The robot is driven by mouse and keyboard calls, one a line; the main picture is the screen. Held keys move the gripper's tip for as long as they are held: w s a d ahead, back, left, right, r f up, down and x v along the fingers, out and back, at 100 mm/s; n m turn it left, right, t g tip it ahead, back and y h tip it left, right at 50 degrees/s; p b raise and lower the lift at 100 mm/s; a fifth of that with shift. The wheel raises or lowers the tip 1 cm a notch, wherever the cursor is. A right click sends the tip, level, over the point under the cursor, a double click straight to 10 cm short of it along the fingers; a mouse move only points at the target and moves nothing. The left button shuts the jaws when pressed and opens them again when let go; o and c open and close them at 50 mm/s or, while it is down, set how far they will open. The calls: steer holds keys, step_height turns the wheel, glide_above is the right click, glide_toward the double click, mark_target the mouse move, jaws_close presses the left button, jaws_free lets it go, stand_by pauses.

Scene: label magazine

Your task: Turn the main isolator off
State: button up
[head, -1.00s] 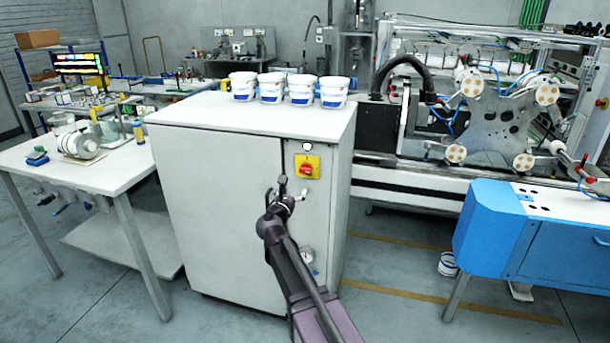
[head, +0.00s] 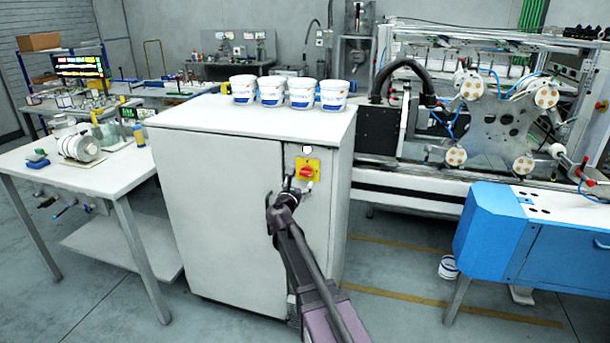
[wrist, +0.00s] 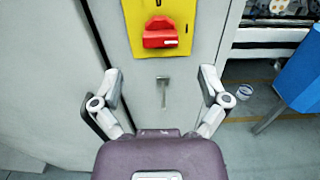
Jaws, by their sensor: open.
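The main isolator is a red rotary handle (head: 307,171) on a yellow plate (head: 314,162), on the front of a white cabinet (head: 222,190). My gripper (head: 298,186) is just below and left of the handle in the head view. In the wrist view my gripper (wrist: 160,78) has its fingers spread wide, empty, with the handle beyond and above them. No contact shows.
A small grey T-shaped latch (wrist: 162,88) sits on the panel below the isolator. Several white tubs (head: 270,91) stand on the cabinet top. A blue machine cabinet (head: 530,240) is at right, a white table (head: 100,175) at left. Floor between cabinet and blue machine is mostly clear.

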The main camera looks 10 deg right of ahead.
mark_target(304, 175)
steer(key=shift+x, duration=3.55)
steer(key=c, duration=1.2)
